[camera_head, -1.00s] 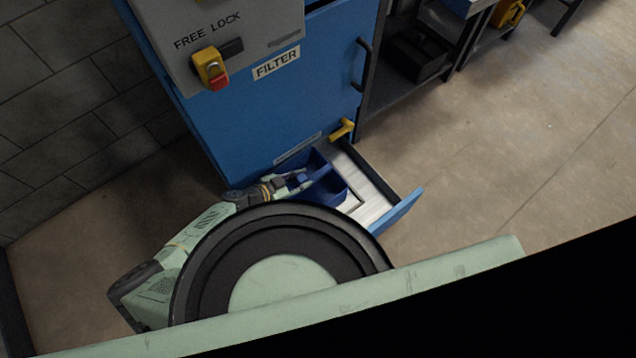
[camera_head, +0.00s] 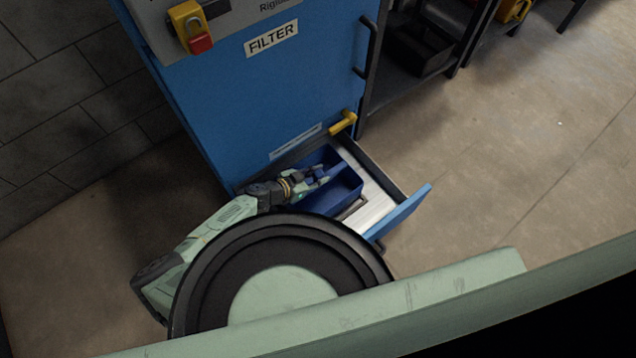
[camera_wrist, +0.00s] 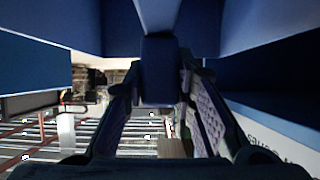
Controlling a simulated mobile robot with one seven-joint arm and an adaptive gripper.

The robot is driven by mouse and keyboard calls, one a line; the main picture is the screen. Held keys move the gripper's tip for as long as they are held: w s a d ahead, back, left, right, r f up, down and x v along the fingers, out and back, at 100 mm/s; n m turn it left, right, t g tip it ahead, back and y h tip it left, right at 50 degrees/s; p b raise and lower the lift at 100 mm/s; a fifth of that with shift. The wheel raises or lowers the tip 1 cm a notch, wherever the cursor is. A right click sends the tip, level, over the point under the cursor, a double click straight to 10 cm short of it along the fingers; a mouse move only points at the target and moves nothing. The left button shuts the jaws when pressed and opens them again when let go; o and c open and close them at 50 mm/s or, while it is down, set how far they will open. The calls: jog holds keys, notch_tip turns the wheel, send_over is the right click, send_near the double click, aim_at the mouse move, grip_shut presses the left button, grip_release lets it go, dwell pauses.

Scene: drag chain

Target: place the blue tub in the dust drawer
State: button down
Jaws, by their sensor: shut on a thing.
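The blue tub (camera_head: 347,192) is in the head view, at the left part of the pulled-out dust drawer (camera_head: 407,208). The drawer has a blue front and a bare metal floor right of the tub. I cannot tell whether the tub rests on the floor or hangs just above it. My gripper (camera_head: 325,172) reaches in from the left and is shut on the tub's middle part. In the wrist view, my gripper (camera_wrist: 160,95) has a blue upright piece of the tub (camera_wrist: 160,65) between its fingers. The tub's near side is partly hidden by my body.
The blue filter cabinet (camera_head: 270,95) stands behind the drawer, with a yellow lever (camera_head: 344,123) just above it. A dark shelf with a black bin (camera_head: 418,50) stands at the upper right. The floor right of the drawer is clear.

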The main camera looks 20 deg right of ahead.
notch_tip(320, 180, down, 3)
jog(key=b, duration=0.3)
jog(key=shift+f, duration=0.2)
jog(key=shift+r, duration=0.1)
jog(key=c, duration=1.3)
grip_release()
jog(key=shift+c, duration=0.2)
jog(key=shift+a, duration=0.1)
jog(key=v, duration=1.2)
jog(key=shift+s+p, duration=0.1)
jog(key=shift+p, duration=0.25)
